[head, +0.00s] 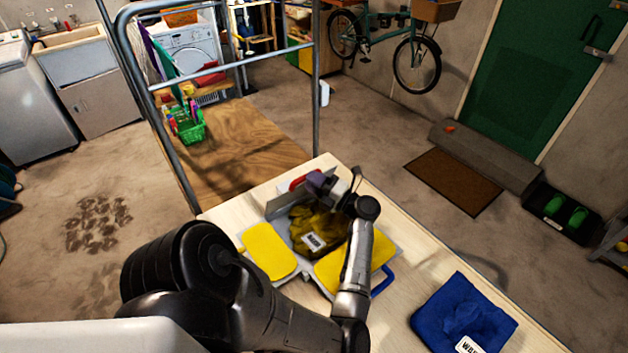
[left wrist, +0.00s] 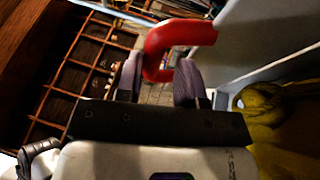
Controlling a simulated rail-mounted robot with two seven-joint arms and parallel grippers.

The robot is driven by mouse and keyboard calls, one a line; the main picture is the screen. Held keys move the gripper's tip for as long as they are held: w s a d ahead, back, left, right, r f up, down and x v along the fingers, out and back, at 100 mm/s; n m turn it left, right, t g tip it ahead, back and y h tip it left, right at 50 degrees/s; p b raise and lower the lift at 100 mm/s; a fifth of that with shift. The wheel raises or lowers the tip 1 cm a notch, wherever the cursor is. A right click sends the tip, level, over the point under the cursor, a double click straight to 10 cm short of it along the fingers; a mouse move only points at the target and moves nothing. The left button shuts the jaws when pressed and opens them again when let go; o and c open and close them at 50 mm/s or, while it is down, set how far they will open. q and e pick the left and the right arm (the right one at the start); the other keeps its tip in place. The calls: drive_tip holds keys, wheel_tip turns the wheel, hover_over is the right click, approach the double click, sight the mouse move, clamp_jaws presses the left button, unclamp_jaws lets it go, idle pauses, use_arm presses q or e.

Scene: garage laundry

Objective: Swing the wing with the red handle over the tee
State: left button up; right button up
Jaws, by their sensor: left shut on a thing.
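A folding board lies on the pale table, with yellow pads (head: 268,252) on its near panels. Its grey wing (head: 283,206) with the red handle (head: 300,180) stands tilted up at the far side; the handle also shows in the left wrist view (left wrist: 172,36). An olive-yellow tee (head: 325,222) with a white label lies bunched on the board beside this wing, partly hidden by my arm; its cloth shows in the left wrist view (left wrist: 280,125). My left gripper (head: 320,183) is shut on the red handle, its fingers on either side. My right gripper is out of view.
A blue handle (head: 383,281) sticks out at the board's right. A folded blue cloth (head: 463,312) with a label lies at the table's near right. A metal rail frame (head: 317,75) stands beyond the table, near a green basket (head: 190,132).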

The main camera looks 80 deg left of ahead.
use_arm(q)
drive_tip(key=shift+o, duration=0.4)
drive_tip(key=shift+f, duration=0.4)
drive_tip(key=v, duration=0.4)
drive_tip(key=b+v, duration=0.1)
drive_tip(key=v, duration=0.8)
drive_tip(key=shift+w+d+r+b, duration=0.1)
drive_tip(key=shift+d+r+b, duration=0.05)
drive_tip(key=shift+r+b, duration=0.25)
drive_tip(key=shift+w+d, duration=0.2)
